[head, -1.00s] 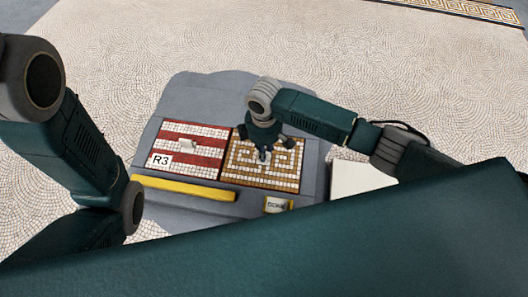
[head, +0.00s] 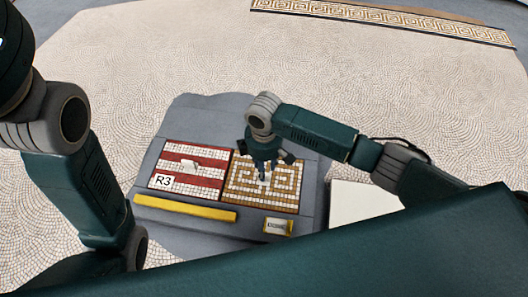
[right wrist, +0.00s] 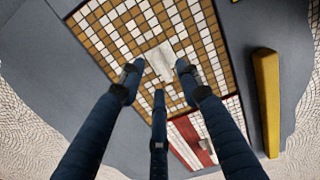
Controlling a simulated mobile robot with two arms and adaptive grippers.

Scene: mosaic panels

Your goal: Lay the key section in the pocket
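The key section is a brown-and-white tiled panel with a meander pattern (head: 287,201), lying on the grey board beside the red striped panel. It also fills much of the right wrist view (right wrist: 105,32). A white handle (right wrist: 160,62) stands up from it. My right gripper (head: 264,174) is low over this panel. In the right wrist view its fingers (right wrist: 157,78) are spread around the handle, with small gaps showing. The pocket floor is hidden under the panel, and I cannot tell how fully the panel is seated. My left gripper is out of view; only my left arm shows.
The red-and-white striped panel (head: 208,180), with a handle and an R3 label, lies left of the key section. A yellow bar (head: 185,208) and a small yellow-edged sign (head: 278,226) are along the board's front. A pale flat surface (head: 360,203) is at right.

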